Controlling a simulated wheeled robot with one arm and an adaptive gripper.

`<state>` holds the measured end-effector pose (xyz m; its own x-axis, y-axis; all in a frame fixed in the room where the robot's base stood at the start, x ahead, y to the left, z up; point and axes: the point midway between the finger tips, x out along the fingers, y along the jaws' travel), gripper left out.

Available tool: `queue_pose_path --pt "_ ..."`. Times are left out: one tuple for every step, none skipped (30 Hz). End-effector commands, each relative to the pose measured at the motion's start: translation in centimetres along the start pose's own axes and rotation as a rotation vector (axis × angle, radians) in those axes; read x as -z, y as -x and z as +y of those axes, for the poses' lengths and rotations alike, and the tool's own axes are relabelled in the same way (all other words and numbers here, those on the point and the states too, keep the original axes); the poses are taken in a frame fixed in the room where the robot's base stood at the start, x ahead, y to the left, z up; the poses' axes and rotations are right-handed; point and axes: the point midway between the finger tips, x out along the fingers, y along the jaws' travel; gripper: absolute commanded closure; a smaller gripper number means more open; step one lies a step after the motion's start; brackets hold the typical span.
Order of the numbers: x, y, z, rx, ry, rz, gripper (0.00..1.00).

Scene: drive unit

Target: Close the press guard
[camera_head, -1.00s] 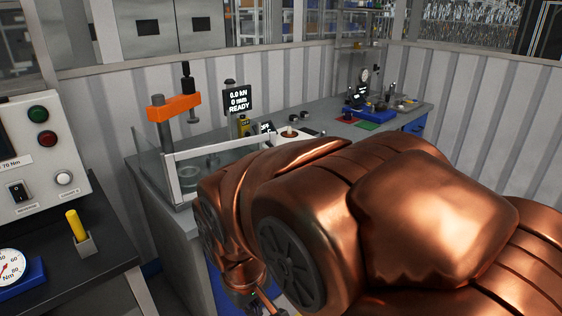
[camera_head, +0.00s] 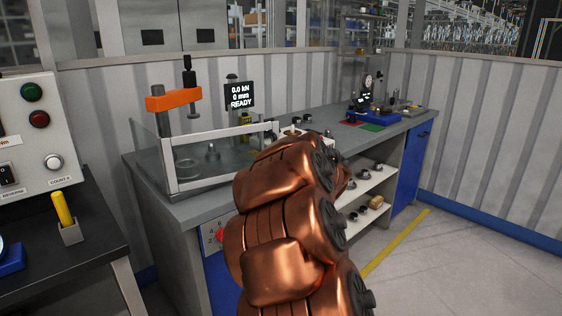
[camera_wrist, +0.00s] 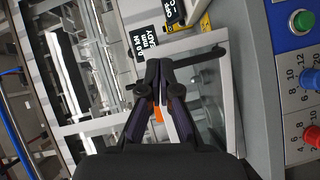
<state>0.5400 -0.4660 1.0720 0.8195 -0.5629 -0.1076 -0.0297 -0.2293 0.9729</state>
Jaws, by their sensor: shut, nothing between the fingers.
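The press guard (camera_head: 168,166) is a clear panel with a pale metal frame, upright in front of the orange-topped press (camera_head: 172,101) on the grey bench. Its frame also shows in the wrist view (camera_wrist: 188,47), with a dark bar (camera_wrist: 205,58) across it. My gripper (camera_wrist: 153,66) is shut and empty, its fingertips in front of the guard in the picture and beside the dark bar. I cannot tell whether they touch it. In the head view my copper arm hides the gripper and the guard's right lower part.
A display (camera_head: 239,96) reads 0.0 kN, 0 mm, READY. A panel with a green button (camera_wrist: 302,21) and blue and red knobs is at the right of the wrist view. A black table with a yellow-handled tool (camera_head: 63,208) stands left. The floor at right is clear.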

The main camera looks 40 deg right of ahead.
Motion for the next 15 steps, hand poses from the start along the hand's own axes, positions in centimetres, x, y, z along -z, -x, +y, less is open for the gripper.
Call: queue_pose_path --pt "-1.2 -0.9 -1.7 -0.008 0.042 0.04 1.0" --pt "-1.4 -1.3 -2.1 -0.018 0.067 0.072 1.0" --pt "-1.6 -1.7 -2.6 -0.027 0.097 0.113 1.0" --pt "-1.8 -1.9 -3.1 -0.033 0.116 0.141 1.0" --pt "-1.8 -2.1 -3.6 -0.038 0.135 0.171 1.0" --pt "-1.9 -2.3 -4.2 -0.044 0.156 0.206 1.0" --pt "-2.0 -2.4 -4.5 -0.05 0.169 0.231 1.0" --pt "-2.0 -2.4 -4.8 -0.055 0.181 0.253 1.0" --pt "-2.1 -2.5 -5.3 -0.059 0.194 0.278 1.0" --pt "-2.1 -2.5 -5.6 -0.062 0.201 0.296 1.0" --pt "-2.1 -2.5 -5.8 -0.065 0.207 0.31 1.0" --pt "-2.1 -2.5 -6.1 -0.066 0.214 0.324 1.0" --pt "-2.2 -2.5 -6.3 -0.067 0.218 0.332 1.0" --pt "-2.1 -2.5 -6.4 -0.068 0.221 0.34 1.0" --pt "-2.1 -2.5 -6.5 -0.07 0.223 0.347 1.0"
